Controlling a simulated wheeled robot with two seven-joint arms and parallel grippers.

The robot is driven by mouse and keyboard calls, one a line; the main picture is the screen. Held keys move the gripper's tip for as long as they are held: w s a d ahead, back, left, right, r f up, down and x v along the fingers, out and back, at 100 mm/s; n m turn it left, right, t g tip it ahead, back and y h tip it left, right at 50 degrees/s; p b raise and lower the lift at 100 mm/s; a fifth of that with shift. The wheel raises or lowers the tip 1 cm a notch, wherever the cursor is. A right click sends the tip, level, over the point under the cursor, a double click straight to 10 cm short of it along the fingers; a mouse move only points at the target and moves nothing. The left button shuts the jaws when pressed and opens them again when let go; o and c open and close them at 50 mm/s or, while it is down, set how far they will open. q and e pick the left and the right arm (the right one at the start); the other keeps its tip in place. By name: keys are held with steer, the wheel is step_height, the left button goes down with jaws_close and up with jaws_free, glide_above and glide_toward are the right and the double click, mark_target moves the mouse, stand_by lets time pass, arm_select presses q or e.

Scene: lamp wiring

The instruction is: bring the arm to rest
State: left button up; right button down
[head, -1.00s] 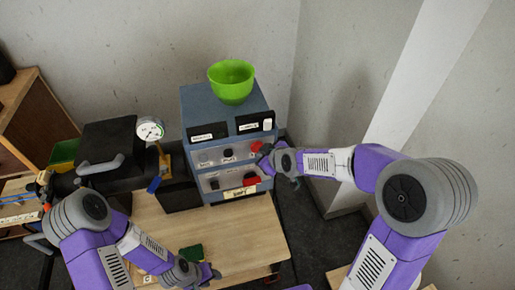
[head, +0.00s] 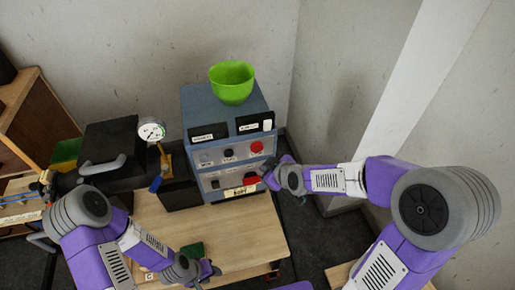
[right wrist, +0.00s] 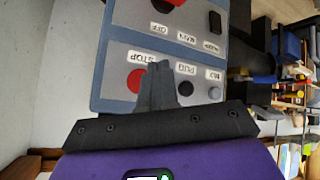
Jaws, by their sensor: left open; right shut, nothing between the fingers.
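My right gripper (head: 266,170) is at the right front edge of a blue-grey control box (head: 232,114), beside its lower red part (head: 250,179). The right wrist view shows its fingers (right wrist: 158,72) shut and empty in front of the panel, near the red button (right wrist: 137,80) labelled STOP. I cannot tell whether the fingertips touch the panel. A red knob (head: 257,147) shows on the upper row. My left gripper (head: 212,270) is open, low over the wooden table (head: 235,245), close to a small dark green block (head: 192,251).
A green bowl (head: 232,82) stands on top of the box. A round gauge (head: 151,130) and a black case (head: 110,150) stand left of it. Walls close in behind and at right. The table's front right is clear.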

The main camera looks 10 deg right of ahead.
steer(key=shift+f, duration=0.1)
stand_by(0.3)
steer(key=s+a+f+m+g, duration=0.1)
steer(key=s+f+m+g, duration=0.2)
steer(key=f, duration=0.6)
steer(key=s+f+m+g, duration=0.2)
steer(key=s+f, duration=0.3)
steer(key=f, duration=0.5)
steer(key=s+a+f+m+g+y, duration=0.1)
steer(key=s+a+f+m+g, duration=0.2)
steer(key=s+f, duration=0.6)
steer(key=s+m, duration=0.2)
steer(key=shift+s+a+f+m, duration=0.15)
steer(key=shift+s+a+m, duration=0.05)
steer(key=shift+a+m, duration=0.1)
